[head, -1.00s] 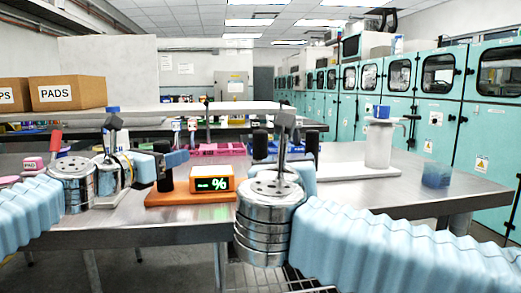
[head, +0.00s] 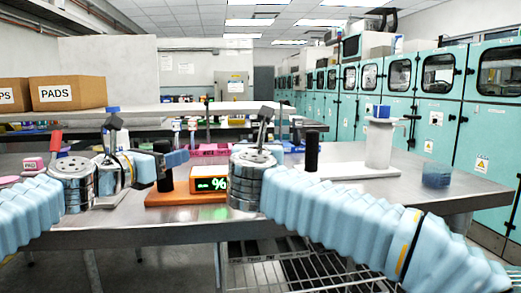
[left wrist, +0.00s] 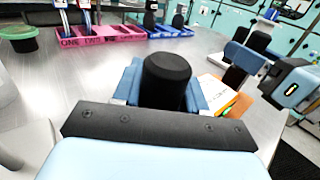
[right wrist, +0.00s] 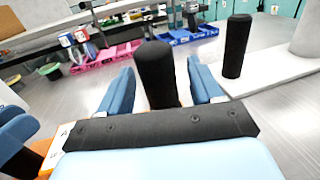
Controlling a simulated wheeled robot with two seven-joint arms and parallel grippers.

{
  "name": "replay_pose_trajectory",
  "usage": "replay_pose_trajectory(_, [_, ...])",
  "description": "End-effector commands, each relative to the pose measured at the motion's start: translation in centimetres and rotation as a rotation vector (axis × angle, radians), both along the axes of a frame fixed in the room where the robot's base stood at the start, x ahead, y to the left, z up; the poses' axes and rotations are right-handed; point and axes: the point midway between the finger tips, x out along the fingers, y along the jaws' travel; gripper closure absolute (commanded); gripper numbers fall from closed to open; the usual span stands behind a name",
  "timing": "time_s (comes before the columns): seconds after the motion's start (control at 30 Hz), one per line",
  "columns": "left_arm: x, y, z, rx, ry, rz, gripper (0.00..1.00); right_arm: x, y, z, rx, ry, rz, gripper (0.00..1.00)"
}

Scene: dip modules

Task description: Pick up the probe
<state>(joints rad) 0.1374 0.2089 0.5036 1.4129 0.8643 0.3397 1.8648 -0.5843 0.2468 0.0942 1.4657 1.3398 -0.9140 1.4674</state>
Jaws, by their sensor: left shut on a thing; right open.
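The probe appears to be a black upright cylinder (head: 164,181) beside the orange-based meter (head: 208,184), which has a green "%" display. My left gripper (head: 174,159) is shut on this cylinder. In the left wrist view the dark cylinder (left wrist: 167,75) stands between the blue fingers. I cannot tell whether it is clear of its base. My right gripper (right wrist: 160,75) is open, with another black cylinder (right wrist: 157,68) in the gap between its fingers. In the head view the right wrist hides most of those fingers.
Pink bins (left wrist: 100,34) and blue bins (left wrist: 165,31) sit farther back. A clear blue cup (head: 437,174) is at right. Bare steel lies in front of the slab.

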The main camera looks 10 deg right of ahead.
Motion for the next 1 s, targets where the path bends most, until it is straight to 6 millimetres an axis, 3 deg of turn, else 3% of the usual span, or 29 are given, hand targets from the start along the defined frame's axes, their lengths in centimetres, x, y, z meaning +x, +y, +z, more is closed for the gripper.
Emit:
replay_pose_trajectory(0.23, [0.0, 0.0, 0.0, 0.0, 0.0, 0.0, 1.0, 0.3, 0.0, 0.0, 0.0, 0.0, 0.001, 0.35])
replay_pose_trajectory(0.6, [0.0, 0.0, 0.0, 0.0, 0.0, 0.0, 1.0, 0.2, 0.0, 0.0, 0.0, 0.0, 0.001, 0.91])
replay_pose_trajectory(0.87, [0.0, 0.0, 0.0, 0.0, 0.0, 0.0, 1.0, 0.2, -0.1, 0.4, 0.002, -0.002, 0.0, 0.91])
replay_pose_trajectory(1.0, [0.0, 0.0, 0.0, 0.0, 0.0, 0.0, 1.0, 0.2, -0.1, 2.4, 0.005, -0.005, -0.001, 0.91])
